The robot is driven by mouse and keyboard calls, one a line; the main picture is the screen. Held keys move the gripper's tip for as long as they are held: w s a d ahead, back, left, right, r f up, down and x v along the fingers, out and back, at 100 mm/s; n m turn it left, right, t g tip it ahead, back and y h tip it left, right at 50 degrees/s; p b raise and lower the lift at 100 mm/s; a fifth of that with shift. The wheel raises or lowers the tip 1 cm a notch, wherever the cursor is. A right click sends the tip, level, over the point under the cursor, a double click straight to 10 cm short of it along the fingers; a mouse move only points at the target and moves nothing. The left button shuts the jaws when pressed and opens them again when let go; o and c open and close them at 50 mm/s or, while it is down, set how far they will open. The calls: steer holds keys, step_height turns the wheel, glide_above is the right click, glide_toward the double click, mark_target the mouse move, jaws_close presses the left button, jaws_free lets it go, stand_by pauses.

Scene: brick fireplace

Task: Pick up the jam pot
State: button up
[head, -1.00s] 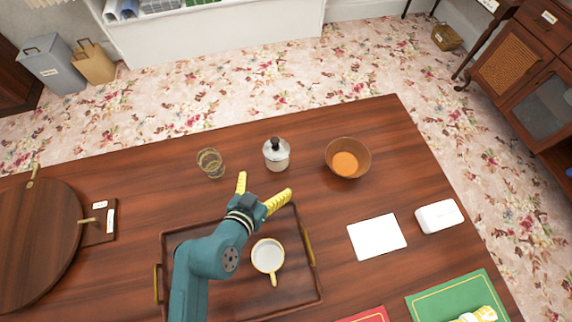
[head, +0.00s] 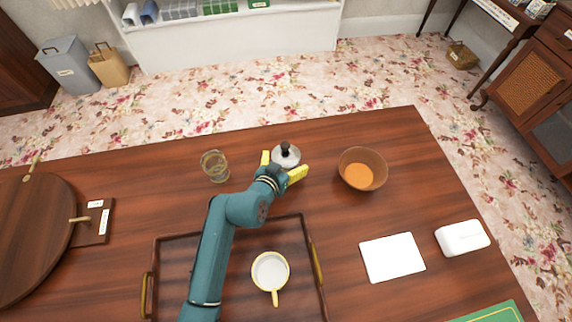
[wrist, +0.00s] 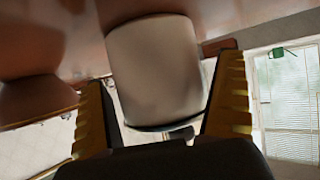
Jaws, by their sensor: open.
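The jam pot, which I take to be the pale grey pot with a dark knob on its lid (head: 286,153), stands upright near the far edge of the table. My gripper (head: 283,167) is open, with its yellow fingers at the near side of the pot, one to each side. In the wrist view the pot's smooth pale body (wrist: 155,70) fills the space between the two ribbed fingers (wrist: 163,85), with its dark lid edge low in the picture. The pot's lower part is hidden by my gripper in the head view. Contact with the fingers is not clear.
A glass (head: 215,166) stands left of the pot, and a brown bowl with orange contents (head: 362,170) stands close on the right. A tray (head: 178,241) with a white cup (head: 270,270) lies nearer. A white card (head: 392,257) and white box (head: 462,238) lie right.

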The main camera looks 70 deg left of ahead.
steer(key=shift+w+a+f, duration=0.2)
steer(key=shift+w+a, duration=0.05)
steer(key=shift+w, duration=0.05)
